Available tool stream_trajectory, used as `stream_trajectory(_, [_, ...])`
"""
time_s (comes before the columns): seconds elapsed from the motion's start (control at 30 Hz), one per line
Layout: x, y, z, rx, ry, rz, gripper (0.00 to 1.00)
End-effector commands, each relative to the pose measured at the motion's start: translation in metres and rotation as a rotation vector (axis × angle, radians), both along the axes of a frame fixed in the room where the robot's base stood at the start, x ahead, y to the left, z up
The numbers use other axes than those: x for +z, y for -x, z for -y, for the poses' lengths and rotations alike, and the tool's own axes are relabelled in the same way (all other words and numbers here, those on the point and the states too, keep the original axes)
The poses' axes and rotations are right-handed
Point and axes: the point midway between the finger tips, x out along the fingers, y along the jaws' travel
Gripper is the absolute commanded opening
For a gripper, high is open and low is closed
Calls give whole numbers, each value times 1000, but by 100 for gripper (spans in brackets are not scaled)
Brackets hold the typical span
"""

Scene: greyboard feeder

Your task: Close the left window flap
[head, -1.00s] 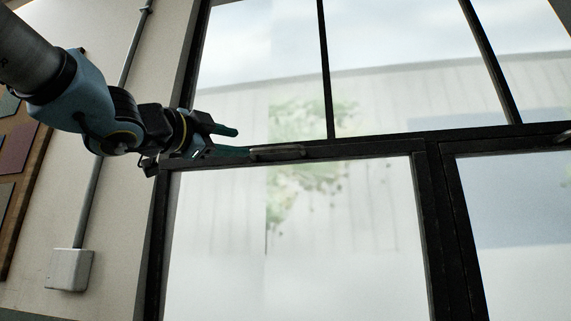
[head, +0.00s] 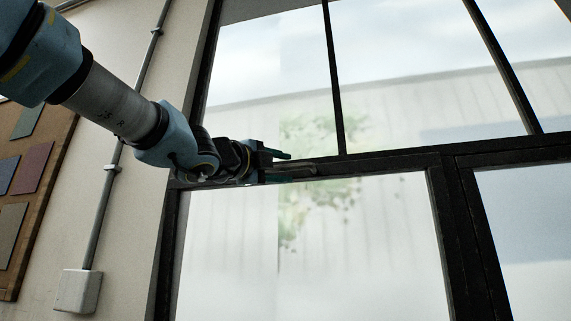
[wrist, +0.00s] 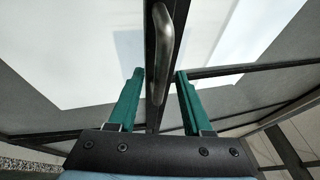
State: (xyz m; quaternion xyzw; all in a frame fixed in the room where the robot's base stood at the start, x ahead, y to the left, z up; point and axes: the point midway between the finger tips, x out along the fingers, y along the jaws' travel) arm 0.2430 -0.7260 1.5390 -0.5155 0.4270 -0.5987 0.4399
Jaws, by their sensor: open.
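The left window flap (head: 436,215) is the lower left glazed pane in a dark metal frame, seen in the head view. A grey bar handle (head: 305,167) sits on its top rail. My gripper (head: 288,168), with green fingers, is at this handle, partly overlapping it. In the wrist view the handle (wrist: 161,30) runs lengthwise along the dark rail, and its near end reaches between the two spread fingers of my gripper (wrist: 159,72). The fingers show gaps on both sides and are not closed on it. How far the flap stands open is hard to tell.
A fixed upper window (head: 338,80) with dark bars is above the flap, and another pane (head: 525,230) is to the right. On the left wall are a conduit (head: 100,220), a white box (head: 78,290) and a board with coloured panels (head: 50,215).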

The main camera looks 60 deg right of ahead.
Motion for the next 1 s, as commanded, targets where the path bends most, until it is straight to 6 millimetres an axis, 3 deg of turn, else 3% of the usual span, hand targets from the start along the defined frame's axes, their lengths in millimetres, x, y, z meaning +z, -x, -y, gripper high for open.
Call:
stream_trajectory(0.13, [3,1,10,-1,0,-2,50])
stream_trajectory(0.43, [3,1,12,0,0,-2,50])
stream_trajectory(0.87, [3,1,12,0,0,-2,2])
stream_trajectory(1.0, [3,1,12,0,0,-2,0])
